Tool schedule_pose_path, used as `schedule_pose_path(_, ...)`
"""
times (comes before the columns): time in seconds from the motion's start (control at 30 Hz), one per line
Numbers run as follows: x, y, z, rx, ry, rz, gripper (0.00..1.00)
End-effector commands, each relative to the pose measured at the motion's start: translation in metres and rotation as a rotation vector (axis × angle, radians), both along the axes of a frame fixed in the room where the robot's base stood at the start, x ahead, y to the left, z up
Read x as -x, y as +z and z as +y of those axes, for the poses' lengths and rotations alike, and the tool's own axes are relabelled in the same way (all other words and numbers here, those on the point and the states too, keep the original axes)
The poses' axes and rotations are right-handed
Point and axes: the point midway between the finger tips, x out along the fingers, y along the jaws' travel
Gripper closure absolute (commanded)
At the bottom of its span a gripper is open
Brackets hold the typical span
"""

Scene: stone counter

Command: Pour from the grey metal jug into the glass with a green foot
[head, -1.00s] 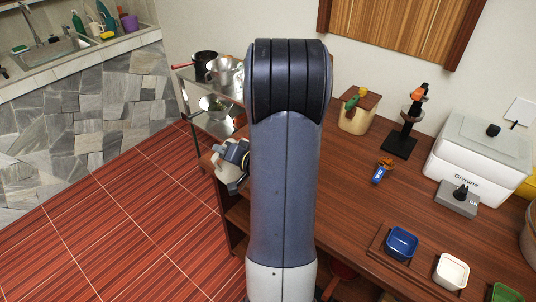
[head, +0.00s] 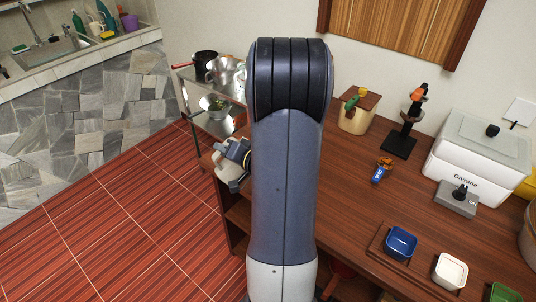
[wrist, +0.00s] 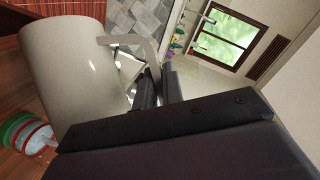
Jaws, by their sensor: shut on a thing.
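The grey metal jug (wrist: 75,75) fills the left of the wrist view, with its handle (wrist: 122,40) on the right side. My gripper (wrist: 158,88) is shut on that handle. The jug's inside does not show, and I cannot tell its exact tilt. A clear glass with green and red rings (wrist: 28,133) shows in the lower left corner of the wrist view, partly cut off and beside the jug's lower end in the picture. I cannot tell which ring is its foot.
The wooden table (head: 345,185) has clear space in its middle. A blue bowl (head: 401,243) and white bowl (head: 451,271) stand near its front. A dark stand (head: 404,135), orange-and-blue item (head: 382,170) and white box (head: 478,152) are farther back. A metal shelf (head: 190,100) holds pots.

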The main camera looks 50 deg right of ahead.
Motion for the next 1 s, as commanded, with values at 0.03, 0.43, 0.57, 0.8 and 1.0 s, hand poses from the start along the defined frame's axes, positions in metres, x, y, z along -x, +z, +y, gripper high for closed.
schedule_pose_path(0.03,0.000,0.001,-0.001,0.000,0.000,-0.003,1.00)
schedule_pose_path(0.43,0.000,0.004,-0.002,-0.020,0.001,-0.008,1.00)
schedule_pose_path(0.57,0.000,0.005,-0.002,-0.026,0.001,-0.010,1.00)
schedule_pose_path(0.8,0.000,0.004,-0.002,-0.026,0.001,-0.010,1.00)
schedule_pose_path(1.0,-0.007,-0.027,0.024,0.262,0.009,0.059,1.00)
